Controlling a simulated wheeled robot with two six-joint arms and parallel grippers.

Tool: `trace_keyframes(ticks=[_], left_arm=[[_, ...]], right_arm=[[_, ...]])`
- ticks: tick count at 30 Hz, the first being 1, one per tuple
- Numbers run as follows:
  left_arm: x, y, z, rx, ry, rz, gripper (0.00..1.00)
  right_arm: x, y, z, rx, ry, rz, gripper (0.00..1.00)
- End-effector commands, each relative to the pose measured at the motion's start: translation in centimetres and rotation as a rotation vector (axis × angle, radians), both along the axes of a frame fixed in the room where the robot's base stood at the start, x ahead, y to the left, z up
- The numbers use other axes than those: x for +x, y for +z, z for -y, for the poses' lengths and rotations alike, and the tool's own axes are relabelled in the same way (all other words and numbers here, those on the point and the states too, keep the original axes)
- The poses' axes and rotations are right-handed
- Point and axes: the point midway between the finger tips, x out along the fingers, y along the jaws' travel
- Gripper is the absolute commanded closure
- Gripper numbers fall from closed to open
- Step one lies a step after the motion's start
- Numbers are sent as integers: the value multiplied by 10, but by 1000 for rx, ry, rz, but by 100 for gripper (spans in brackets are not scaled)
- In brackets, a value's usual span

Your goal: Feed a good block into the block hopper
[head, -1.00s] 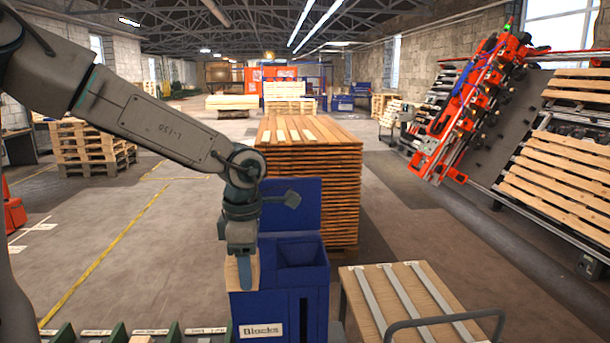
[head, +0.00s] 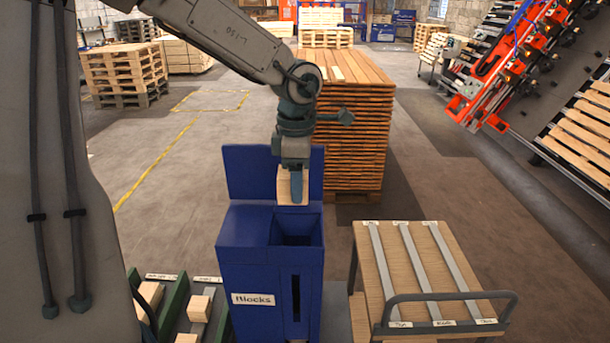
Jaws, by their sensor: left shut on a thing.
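The block hopper (head: 238,268) is a blue box with a white "Blocks" label, a taller back panel and an open mouth (head: 297,228) at its top right. My left gripper (head: 295,188) points down and is shut on a light wooden block (head: 284,188). In the head view the block appears above the hopper's mouth, in front of the back panel. The gripper finger hides part of the block. I cannot tell its exact height over the mouth. My right gripper is not in view.
A wood-topped cart (head: 398,265) with metal strips and a grey handle stands right of the hopper. Green-sided lanes with loose blocks (head: 200,307) lie at the lower left. A tall stack of boards (head: 350,130) stands behind the hopper. Open floor lies left.

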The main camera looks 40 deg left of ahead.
Motion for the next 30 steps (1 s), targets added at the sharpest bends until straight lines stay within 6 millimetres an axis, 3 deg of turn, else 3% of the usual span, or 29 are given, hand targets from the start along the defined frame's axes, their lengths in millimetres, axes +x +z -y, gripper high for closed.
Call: trace_keyframes(ticks=[8, 18, 30], left_arm=[[0, -24, 0, -1, 0, -1, 72], [0, -49, 0, -1, 0, -2, 72], [0, -83, 0, 0, 0, 0, 72]], right_arm=[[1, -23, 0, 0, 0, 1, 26], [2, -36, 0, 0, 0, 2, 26], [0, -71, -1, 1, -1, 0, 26]])
